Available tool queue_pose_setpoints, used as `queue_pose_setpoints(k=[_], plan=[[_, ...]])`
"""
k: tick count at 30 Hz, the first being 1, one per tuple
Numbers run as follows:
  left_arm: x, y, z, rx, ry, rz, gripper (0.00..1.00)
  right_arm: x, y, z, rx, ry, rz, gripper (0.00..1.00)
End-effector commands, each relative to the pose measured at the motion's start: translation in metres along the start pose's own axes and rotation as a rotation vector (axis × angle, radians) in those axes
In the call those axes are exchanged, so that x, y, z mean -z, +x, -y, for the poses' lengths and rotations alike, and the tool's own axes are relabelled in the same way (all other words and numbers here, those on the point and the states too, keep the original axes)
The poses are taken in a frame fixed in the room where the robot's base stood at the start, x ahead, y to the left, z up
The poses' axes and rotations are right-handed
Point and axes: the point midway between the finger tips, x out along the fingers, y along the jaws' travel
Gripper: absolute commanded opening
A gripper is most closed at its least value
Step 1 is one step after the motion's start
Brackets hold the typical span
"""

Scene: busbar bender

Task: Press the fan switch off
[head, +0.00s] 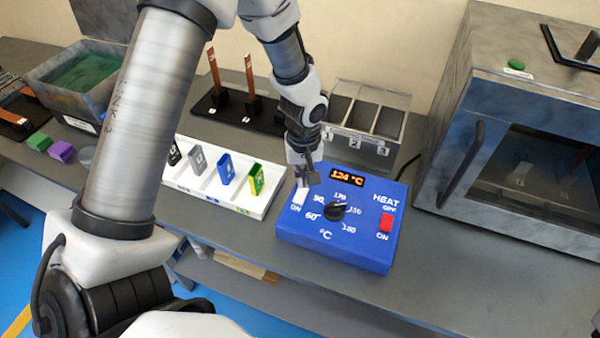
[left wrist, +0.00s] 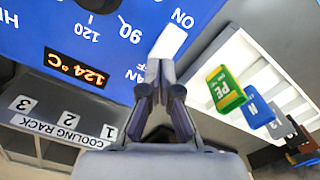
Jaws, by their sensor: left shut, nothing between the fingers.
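The white fan switch (head: 299,196) is at the left edge of the blue control box (head: 335,252). Its ON label is at the end nearer me in the head view. My left gripper (head: 308,180) is shut and empty, pointing down at the far end of the switch. In the left wrist view the closed fingertips (left wrist: 160,66) are at the OFF end of the white switch (left wrist: 171,42). The fingers partly hide the FAN and OFF lettering. I cannot tell whether they touch the switch. My right gripper is in neither view.
The box carries a black dial (head: 336,211), a red heat switch (head: 386,222) and a display (head: 347,176) reading 124 °C. A white tray (head: 215,197) with coloured tags is at left. The cooling rack (head: 362,150) stands behind, an oven (head: 520,150) at right.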

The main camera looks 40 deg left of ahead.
Motion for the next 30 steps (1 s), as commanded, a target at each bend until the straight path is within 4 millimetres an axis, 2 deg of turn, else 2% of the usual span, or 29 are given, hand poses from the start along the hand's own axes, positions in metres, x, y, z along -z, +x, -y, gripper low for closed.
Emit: queue_pose_setpoints(k=[30], plan=[[0.000,0.013,0.000,0.000,0.000,0.000,0.00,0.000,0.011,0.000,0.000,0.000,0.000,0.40]])
